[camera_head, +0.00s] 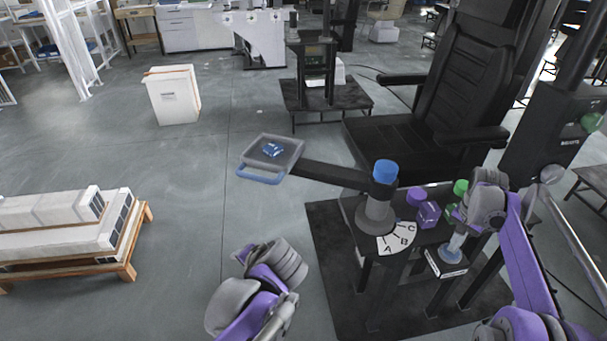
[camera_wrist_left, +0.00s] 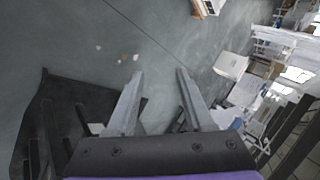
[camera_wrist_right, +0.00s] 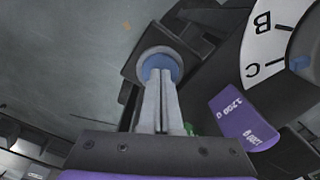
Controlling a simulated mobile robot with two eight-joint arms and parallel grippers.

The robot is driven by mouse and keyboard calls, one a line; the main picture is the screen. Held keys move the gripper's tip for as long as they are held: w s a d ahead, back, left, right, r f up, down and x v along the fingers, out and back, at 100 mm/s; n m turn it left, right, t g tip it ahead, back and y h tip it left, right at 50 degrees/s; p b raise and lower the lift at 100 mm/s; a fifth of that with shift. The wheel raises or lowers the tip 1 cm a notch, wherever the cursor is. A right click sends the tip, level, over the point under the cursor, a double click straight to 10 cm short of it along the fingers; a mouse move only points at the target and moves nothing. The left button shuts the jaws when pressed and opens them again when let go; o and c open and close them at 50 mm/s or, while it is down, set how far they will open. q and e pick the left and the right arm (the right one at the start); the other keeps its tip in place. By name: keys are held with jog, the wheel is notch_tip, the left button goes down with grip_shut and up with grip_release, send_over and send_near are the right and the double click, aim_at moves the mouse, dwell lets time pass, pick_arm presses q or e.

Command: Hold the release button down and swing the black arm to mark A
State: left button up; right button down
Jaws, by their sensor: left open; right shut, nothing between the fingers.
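The black arm (camera_head: 330,174) reaches left from a grey post with a blue cap (camera_head: 385,171). Its far end carries a grey tray (camera_head: 290,146) with a blue handle (camera_head: 262,178). A white dial (camera_head: 398,241) lettered A, B, C is at the post's foot; B and C show in the right wrist view (camera_wrist_right: 262,45). The blue release button (camera_wrist_right: 160,62) is on a box in front of the dial. My right gripper (camera_wrist_right: 160,78) is shut with fingertips over the button, seemingly touching; how far it is pressed is unclear. My left gripper (camera_wrist_left: 160,73) is open and empty, left of the stand, apart from the handle.
A purple block (camera_head: 428,214) and a green knob (camera_head: 461,187) are beside the post. A black chair (camera_head: 400,140) stands behind the arm. A pallet with white boxes (camera_head: 60,225) is at left and a white bin (camera_head: 173,95) farther back. Floor left of the tray is clear.

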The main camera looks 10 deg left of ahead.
pick_arm(q)
jog(key=w+d+r+m+t+y, duration=0.15)
jog(key=w+r+y, duration=0.25)
jog(key=w, duration=0.5)
jog(key=m+t+y, duration=0.2)
jog(key=y, duration=0.2)
send_near(260, 181)
jog(key=x, duration=1.2)
grip_shut()
